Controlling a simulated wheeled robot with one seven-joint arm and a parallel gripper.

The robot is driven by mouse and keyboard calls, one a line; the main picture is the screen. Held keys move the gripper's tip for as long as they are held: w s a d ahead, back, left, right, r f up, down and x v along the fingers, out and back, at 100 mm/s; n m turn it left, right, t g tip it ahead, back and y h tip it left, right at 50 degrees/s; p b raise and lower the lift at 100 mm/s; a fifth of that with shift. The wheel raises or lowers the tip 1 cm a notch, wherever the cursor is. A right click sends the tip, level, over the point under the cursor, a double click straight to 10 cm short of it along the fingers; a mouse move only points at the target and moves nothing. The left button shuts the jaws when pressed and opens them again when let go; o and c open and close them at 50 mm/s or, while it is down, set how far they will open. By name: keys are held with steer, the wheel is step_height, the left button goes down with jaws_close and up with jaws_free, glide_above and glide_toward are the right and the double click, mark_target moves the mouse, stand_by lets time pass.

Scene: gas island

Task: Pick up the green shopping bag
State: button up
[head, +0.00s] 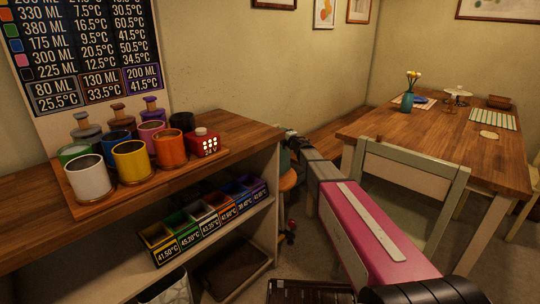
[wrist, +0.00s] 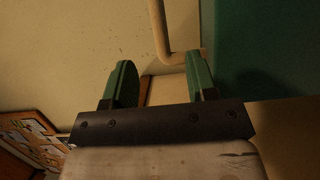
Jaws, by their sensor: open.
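I cannot clearly make out a green shopping bag in the head view. In the wrist view a large plain teal-green surface (wrist: 265,40) fills the upper right, beside the right finger; I cannot tell whether it is the bag. My gripper (wrist: 160,62) is open, with two green fingers and nothing visible held between them. In the head view my gripper (head: 291,142) is small and dark, past the right end of the wooden counter, and partly hidden by my pink arm.
The counter (head: 240,130) holds several coloured cups and a red timer (head: 204,142). Coloured bins (head: 205,217) sit on the shelf below. A chair (head: 412,185) and wooden table (head: 440,130) are right. A beige pipe (wrist: 159,30) shows behind the fingers.

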steer(key=x, duration=0.5)
steer(key=shift+w, duration=0.3)
steer(key=shift+x, duration=2.9)
steer(key=shift+c, duration=0.3)
jaws_close()
